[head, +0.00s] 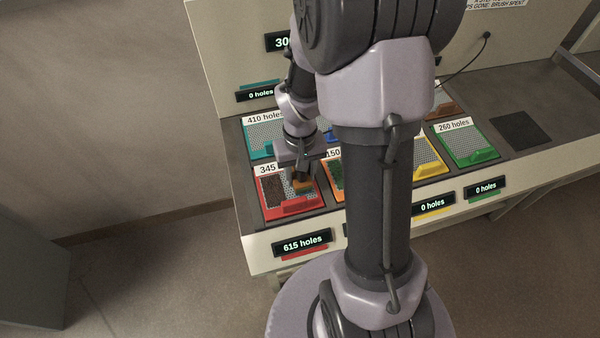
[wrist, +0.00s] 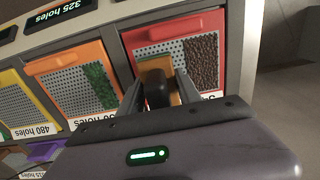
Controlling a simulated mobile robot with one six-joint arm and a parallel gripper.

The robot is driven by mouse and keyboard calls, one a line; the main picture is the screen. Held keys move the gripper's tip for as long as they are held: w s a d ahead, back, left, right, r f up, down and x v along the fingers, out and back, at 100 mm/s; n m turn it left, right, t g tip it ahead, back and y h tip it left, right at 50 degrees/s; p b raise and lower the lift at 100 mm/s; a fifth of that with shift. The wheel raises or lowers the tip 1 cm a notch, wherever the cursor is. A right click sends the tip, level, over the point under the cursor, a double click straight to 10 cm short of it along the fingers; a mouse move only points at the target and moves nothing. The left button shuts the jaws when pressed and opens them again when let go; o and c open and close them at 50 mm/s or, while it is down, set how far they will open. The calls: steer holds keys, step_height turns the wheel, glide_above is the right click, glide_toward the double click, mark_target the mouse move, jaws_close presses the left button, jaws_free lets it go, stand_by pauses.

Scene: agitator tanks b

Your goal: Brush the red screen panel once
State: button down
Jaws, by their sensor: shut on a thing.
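The red screen panel (head: 304,206) lies at the front left of the bench in the head view. It also shows in the wrist view (wrist: 170,30). Part of its mesh is bare and part is covered with brown grains (wrist: 202,62). My gripper (head: 302,172) is over the panel, its fingers pointing down at it. In the wrist view my gripper (wrist: 158,88) is shut on a brush with a dark handle (wrist: 157,90) and an orange-brown block (wrist: 174,98). The brush is at the bare part of the mesh, beside the grains. I cannot tell whether it touches.
An orange panel (wrist: 75,60) with green grains lies beside the red one. Yellow (head: 428,170), green (head: 476,161) and teal (head: 262,152) panels lie around. A display (head: 303,243) below the red panel reads 615 holes. My arm hides the bench's middle.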

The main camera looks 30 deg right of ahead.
mark_target(276, 191)
steer(key=shift+f+b, duration=0.35)
steer(key=shift+f, duration=0.15)
steer(key=shift+w+a, duration=0.2)
steer(key=shift+a, duration=0.6)
steer(key=shift+w+a, duration=0.2)
steer(key=shift+a, duration=0.55)
steer(key=shift+w+a+f+b, duration=0.1)
steer(key=shift+w+a+b, duration=0.15)
steer(key=shift+a, duration=0.55)
steer(key=shift+w+a+b, duration=0.15)
steer(key=shift+a+b, duration=0.05)
steer(key=shift+a, duration=0.55)
step_height(276, 191, up, 6)
steer(key=p, duration=0.4)
steer(key=shift+f+p, duration=0.25)
steer(key=shift+p, duration=0.05)
steer(key=shift+f, duration=0.2)
steer(key=shift+w, duration=0.1)
